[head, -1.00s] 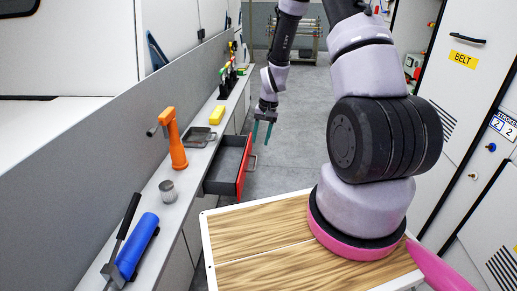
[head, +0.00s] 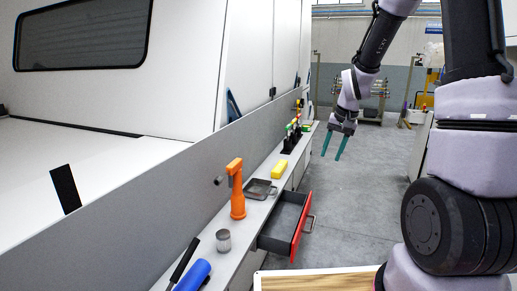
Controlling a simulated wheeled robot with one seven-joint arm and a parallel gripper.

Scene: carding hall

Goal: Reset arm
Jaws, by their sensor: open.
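My gripper (head: 335,146) has two teal fingers, spread apart and pointing down, with nothing between them. It hangs in free air above the aisle, beyond and to the right of an open drawer (head: 284,219) in the head view. The drawer has a red front (head: 301,233) and a dark interior that looks empty. My arm reaches forward from the right side of the picture. The fingers appear clear of the drawer and the bench.
A narrow grey bench (head: 216,258) runs along the left, carrying an orange tool (head: 237,190), a metal cup (head: 223,240), a blue roll (head: 194,276), a black tray (head: 260,188) and a yellow block (head: 280,169). The grey aisle floor (head: 358,185) is clear.

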